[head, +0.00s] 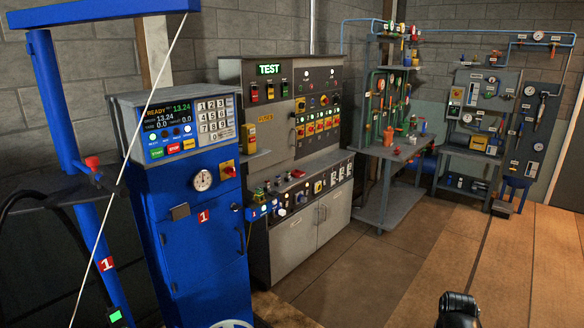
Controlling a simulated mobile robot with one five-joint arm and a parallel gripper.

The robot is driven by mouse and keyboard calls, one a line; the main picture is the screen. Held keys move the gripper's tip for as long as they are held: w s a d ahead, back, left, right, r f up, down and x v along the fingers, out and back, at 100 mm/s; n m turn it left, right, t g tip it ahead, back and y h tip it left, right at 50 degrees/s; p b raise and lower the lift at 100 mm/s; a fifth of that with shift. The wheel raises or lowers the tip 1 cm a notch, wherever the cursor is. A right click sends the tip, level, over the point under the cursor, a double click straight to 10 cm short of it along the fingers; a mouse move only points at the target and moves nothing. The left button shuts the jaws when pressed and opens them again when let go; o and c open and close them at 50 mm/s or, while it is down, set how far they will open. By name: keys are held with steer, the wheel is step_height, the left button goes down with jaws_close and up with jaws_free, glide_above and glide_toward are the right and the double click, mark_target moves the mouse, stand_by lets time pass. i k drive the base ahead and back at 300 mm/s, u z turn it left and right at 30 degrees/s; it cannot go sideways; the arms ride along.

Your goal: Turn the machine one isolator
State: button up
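The blue machine cabinet (200,235) marked with a red "1" stands at left of centre in the head view. The exact angle of the handle is too small to tell. The machine's display (168,113) is lit and reads READY. A dark rounded part at the bottom right edge appears to be my arm. My gripper's fingers do not show.
A grey TEST panel (270,100) with several switches and similar red-yellow handles stands right of the blue cabinet. A blue frame (75,180) and a slanting pale line are at the left. Benches (395,150) stand further back. The floor (420,265) at right is clear.

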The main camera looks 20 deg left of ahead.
mark_target(231, 170)
steer(key=z, duration=0.5)
steer(key=i, duration=1.95)
steer(key=u, duration=4.05)
steer(key=i, duration=1.05)
steer(key=z, duration=0.05)
